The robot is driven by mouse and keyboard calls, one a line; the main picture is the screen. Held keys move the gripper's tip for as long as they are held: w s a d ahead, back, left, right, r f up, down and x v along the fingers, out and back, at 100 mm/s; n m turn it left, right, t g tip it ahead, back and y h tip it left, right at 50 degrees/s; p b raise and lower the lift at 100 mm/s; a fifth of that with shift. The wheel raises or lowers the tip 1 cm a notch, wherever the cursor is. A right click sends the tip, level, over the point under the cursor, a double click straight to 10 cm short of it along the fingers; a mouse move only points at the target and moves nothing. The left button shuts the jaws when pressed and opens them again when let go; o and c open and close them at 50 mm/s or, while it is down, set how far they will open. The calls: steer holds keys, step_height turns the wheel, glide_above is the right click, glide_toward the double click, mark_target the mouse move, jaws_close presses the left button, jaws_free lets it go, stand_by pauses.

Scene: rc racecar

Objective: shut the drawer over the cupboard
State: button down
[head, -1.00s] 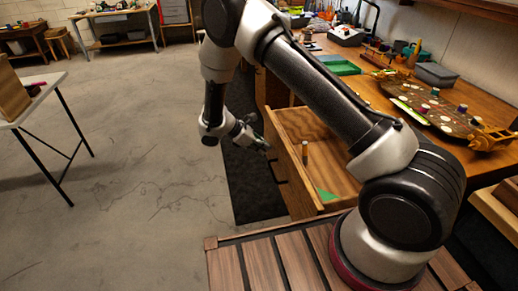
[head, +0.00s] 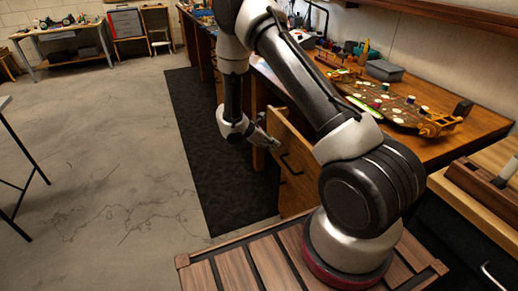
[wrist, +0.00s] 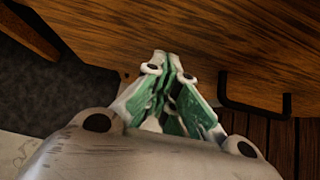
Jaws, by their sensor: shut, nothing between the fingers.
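The wooden drawer front (head: 278,135) shows at the workbench, left of my upper arm, with a dark handle on it. Its interior is hidden, so I cannot tell how far it stands out. In the wrist view its wood-grain face (wrist: 230,45) fills the top, with the black handle (wrist: 256,106) to the right of my fingers. My gripper (head: 273,145) is shut and empty at the drawer front, and its green-padded fingertips (wrist: 167,62) point at the wood left of the handle. I cannot tell whether they touch.
A dark mat (head: 215,150) lies on the floor along the bench. The concrete floor (head: 110,150) to the left is clear. A table edge shows at far left.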

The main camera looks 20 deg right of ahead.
steer(key=d, duration=0.9)
steer(key=shift+d, duration=0.25)
steer(key=shift+d, duration=0.1)
